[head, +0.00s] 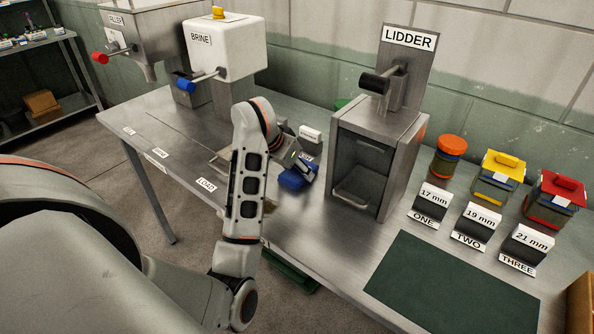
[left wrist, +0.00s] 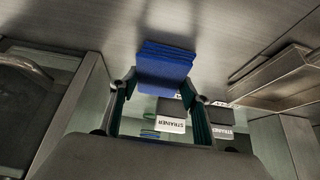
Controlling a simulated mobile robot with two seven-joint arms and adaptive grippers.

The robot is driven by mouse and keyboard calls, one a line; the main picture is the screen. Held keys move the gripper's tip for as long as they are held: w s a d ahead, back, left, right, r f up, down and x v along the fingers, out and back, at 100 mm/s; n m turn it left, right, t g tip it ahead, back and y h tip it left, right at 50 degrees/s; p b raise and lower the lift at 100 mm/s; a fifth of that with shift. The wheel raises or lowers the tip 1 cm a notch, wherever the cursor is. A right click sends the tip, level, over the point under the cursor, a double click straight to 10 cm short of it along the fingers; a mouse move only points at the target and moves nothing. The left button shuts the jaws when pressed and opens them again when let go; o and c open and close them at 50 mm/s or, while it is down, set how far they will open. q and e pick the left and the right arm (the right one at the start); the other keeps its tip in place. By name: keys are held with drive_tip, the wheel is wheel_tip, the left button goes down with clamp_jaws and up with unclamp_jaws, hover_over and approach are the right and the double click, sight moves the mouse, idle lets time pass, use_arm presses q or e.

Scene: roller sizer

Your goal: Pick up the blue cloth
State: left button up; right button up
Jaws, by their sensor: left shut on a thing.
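The blue cloth (head: 292,179) is a small folded bundle at the metal table, left of the lidder. My left gripper (head: 302,164) is at the cloth and shut on it. In the left wrist view the cloth (left wrist: 165,62) sits between the two fingertips of the gripper (left wrist: 161,84) and sticks out beyond them. My left arm hides part of the table around it. I cannot tell whether the cloth touches the table. My right gripper is not in view.
The lidder (head: 375,150) stands close to the right of the gripper. Labelled blocks and lidded jars (head: 495,178) stand farther right, behind a dark green mat (head: 452,285). The brine machine (head: 225,47) is at the back left. The table's left part is mostly clear.

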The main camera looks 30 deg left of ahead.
use_arm(q)
wheel_tip(320, 180, up, 11)
drive_tip(key=p, duration=0.4)
wheel_tip(320, 180, up, 9)
hover_over(296, 171)
drive_tip(key=shift+s+d, duration=0.1)
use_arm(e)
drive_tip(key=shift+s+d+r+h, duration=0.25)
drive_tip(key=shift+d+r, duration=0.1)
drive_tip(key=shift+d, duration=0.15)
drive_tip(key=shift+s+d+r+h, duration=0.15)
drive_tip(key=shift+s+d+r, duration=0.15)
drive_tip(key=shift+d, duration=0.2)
